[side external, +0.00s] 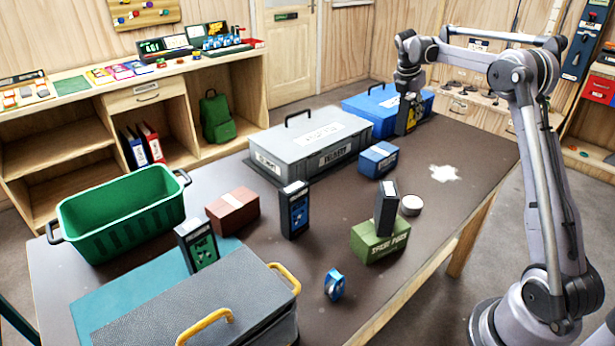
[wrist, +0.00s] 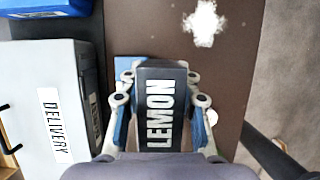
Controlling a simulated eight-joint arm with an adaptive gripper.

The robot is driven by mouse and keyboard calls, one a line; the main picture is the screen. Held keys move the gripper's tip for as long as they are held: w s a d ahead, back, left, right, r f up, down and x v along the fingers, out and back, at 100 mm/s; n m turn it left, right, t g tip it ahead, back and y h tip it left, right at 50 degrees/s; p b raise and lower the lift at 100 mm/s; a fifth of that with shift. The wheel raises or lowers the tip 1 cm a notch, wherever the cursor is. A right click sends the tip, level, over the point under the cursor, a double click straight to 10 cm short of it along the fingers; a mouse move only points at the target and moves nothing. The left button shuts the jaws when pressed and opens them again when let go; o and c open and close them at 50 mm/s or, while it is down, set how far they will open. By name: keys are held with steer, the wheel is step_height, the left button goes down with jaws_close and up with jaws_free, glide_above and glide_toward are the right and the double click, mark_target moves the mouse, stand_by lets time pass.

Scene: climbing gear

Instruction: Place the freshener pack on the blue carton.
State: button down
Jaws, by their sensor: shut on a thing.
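My gripper (side external: 409,84) is shut on a dark freshener pack (side external: 407,117) with a yellow patch, held upright above the table. In the wrist view, my gripper (wrist: 160,80) has a finger on each side of the pack (wrist: 160,112), whose top reads LEMON. The blue carton (side external: 378,160) sits on the table, lower and to the left of the held pack in the side view, with nothing on it. In the wrist view, part of the blue carton (wrist: 128,70) shows beyond the pack and left finger; the rest is hidden.
A grey DELIVERY case (side external: 310,145) and a blue case (side external: 385,104) stand behind. Similar packs stand on the table (side external: 294,210), by the grey lidded case (side external: 197,246) and on a green box (side external: 380,242). A round tin (side external: 411,205) is nearby. Table right of the carton is clear.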

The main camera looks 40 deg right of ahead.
steer(key=shift+w+a+f, duration=0.5)
steer(key=shift+w+f, duration=0.5)
steer(key=shift+f, duration=0.35)
steer(key=shift+w+a+f, duration=0.55)
steer(key=shift+w+f, duration=0.5)
steer(key=shift+f, duration=0.35)
steer(key=shift+w+a+f, duration=0.5)
steer(key=shift+w+f, duration=0.5)
steer(key=shift+f, duration=0.35)
steer(key=shift+f, duration=0.15)
steer(key=c, duration=1)
jaws_free()
steer(key=shift+o, duration=0.2)
steer(key=v, duration=1.2)
